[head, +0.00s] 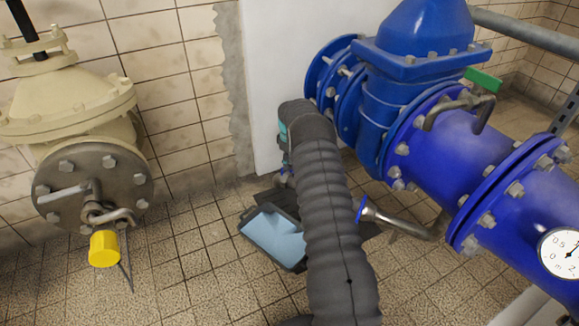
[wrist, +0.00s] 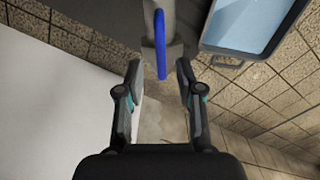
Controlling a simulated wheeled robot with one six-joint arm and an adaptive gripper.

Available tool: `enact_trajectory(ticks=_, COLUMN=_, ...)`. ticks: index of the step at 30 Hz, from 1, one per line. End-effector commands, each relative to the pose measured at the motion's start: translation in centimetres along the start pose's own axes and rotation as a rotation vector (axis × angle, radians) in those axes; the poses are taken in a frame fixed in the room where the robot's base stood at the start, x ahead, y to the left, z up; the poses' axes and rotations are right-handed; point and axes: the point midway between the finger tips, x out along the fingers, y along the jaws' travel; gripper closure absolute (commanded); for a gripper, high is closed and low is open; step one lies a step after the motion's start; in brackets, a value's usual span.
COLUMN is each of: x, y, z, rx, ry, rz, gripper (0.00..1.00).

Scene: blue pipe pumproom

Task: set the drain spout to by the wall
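The drain spout appears to be the short metal pipe (head: 400,221) with a blue piece at its left end, low beside the blue main pipe. In the wrist view a grey metal part (wrist: 160,15) with a blue bar-like piece (wrist: 160,45) comes in from the top, in line with the gap between my fingers. My gripper (wrist: 158,70) is open, with a finger on either side of the blue piece's lower end. I see no clear contact. In the head view my arm hides most of the gripper; only a teal bit shows near the white wall panel.
A dark-rimmed tray with a light blue inside (head: 272,238) lies on the tiled floor; its rim (wrist: 203,42) also shows in the wrist view. The blue flanged pipe (head: 450,150) fills the right. A cream valve (head: 65,105) stands left.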

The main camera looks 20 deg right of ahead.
Motion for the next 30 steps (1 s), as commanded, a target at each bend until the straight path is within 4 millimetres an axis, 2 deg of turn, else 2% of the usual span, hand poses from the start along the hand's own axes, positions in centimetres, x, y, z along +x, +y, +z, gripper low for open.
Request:
enact_trajectory(ticks=6, x=-4.6, y=0.1, z=0.0, rx=0.001, ry=0.003, rz=0.004, gripper=0.63)
enact_trajectory(ticks=12, x=-7.9, y=0.1, z=0.1, rx=0.002, ry=0.002, rz=0.002, gripper=0.63)
enact_trajectory(ticks=15, x=-8.9, y=0.1, z=0.1, rx=0.002, ry=0.001, rz=0.001, gripper=0.63)
enact_trajectory(ticks=21, x=-9.8, y=0.1, z=0.1, rx=0.002, ry=0.001, rz=0.002, gripper=0.63)
enact_trajectory(ticks=30, x=-9.7, y=0.1, z=0.1, rx=0.002, ry=0.000, rz=0.001, gripper=0.63)
